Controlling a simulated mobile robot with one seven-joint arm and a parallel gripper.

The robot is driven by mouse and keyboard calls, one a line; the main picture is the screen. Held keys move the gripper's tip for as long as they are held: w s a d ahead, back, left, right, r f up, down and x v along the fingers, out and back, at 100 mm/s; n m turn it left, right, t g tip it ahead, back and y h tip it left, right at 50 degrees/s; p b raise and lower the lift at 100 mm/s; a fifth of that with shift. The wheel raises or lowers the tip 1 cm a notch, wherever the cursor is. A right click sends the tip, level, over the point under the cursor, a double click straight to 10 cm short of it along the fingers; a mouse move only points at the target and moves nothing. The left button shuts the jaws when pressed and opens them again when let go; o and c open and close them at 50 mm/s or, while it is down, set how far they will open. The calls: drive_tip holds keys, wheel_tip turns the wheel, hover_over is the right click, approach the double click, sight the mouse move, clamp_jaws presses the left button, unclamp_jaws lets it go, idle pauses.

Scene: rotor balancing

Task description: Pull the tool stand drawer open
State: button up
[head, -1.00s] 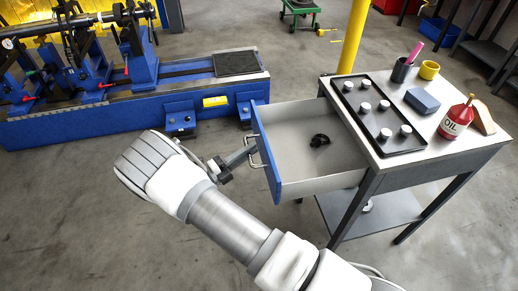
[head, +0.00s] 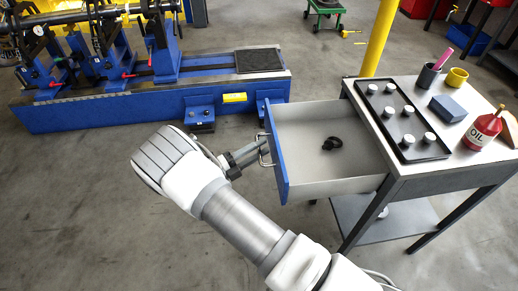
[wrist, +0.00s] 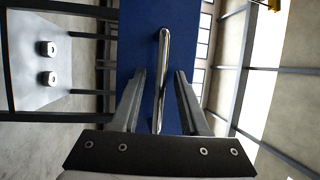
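The tool stand (head: 405,170) is a grey metal table at the right in the head view. Its drawer (head: 345,187) stands well out to the left, with its light inside showing and its blue front (head: 274,160) facing left. A small black object (head: 332,143) lies in the drawer. My gripper (head: 259,153) is at the metal handle (head: 266,150) on the drawer front. In the wrist view, my gripper (wrist: 161,85) has one finger on each side of the handle (wrist: 162,60). Gaps show between the handle and both fingers, so it looks open around the handle.
On the stand top are a black tray (head: 400,118) of several weights, a red oil bottle (head: 483,129), a blue block (head: 448,108) and cups (head: 457,77). A blue machine bed (head: 150,100) stands behind left. A yellow post (head: 380,40) rises behind the stand.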

drive_tip(key=v, duration=1.7)
drive_tip(key=shift+s+a+p, duration=0.15)
drive_tip(key=shift+p, duration=0.2)
